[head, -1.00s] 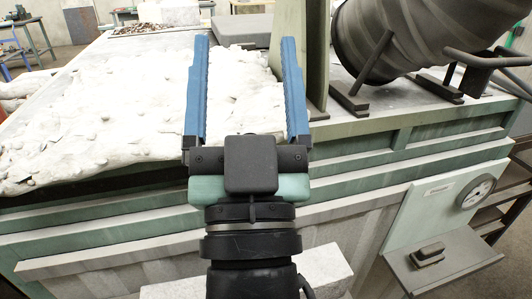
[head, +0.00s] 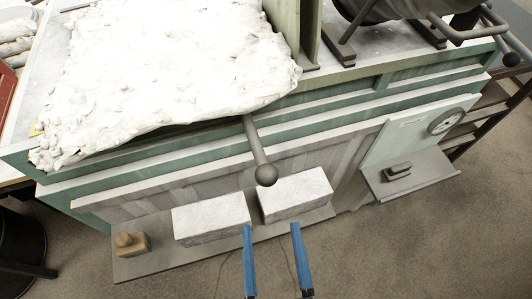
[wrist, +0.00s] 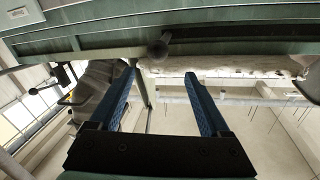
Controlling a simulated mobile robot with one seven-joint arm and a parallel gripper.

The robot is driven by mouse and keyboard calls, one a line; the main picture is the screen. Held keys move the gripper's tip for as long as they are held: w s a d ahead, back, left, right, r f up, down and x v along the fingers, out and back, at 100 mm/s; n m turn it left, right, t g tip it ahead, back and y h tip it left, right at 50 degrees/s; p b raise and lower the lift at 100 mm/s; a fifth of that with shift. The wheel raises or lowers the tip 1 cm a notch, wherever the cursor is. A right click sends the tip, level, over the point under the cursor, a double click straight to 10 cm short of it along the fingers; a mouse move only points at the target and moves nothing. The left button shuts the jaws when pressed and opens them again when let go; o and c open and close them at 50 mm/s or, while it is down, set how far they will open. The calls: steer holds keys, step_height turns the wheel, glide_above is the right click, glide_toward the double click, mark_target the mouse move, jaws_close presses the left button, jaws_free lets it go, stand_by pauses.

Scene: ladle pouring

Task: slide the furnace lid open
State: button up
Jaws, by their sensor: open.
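The furnace lid (head: 170,65) looks like a white, lumpy slab lying on top of the green-grey furnace body (head: 130,165). A dark rod handle with a ball end (head: 265,175) sticks out from under its front edge, over the furnace's front side. In the wrist view the ball (wrist: 157,50) shows just beyond my fingertips, roughly centred between them. My gripper (head: 271,228) is open and empty, with two blue fingers pointing at the furnace front. It sits below the ball in the head view, apart from it. The fingers also show in the wrist view (wrist: 159,73).
Two pale blocks (head: 211,218) (head: 296,195) and a small tan piece (head: 131,243) lie on a low front ledge. A panel with a gauge (head: 445,121) is at the right. A dark drum (head: 385,8) stands at the top right. Floor is clear at the lower right.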

mark_target(268, 186)
steer(key=w+p, duration=0.1)
steer(key=w, duration=0.5)
steer(key=w+p, duration=0.1)
steer(key=w, duration=0.3)
steer(key=shift+a+p, duration=0.35)
steer(key=shift+a, duration=0.05)
steer(key=shift+w+a+f, duration=0.1)
steer(key=shift+w, duration=0.8)
steer(key=shift+c, duration=0.2)
jaws_close()
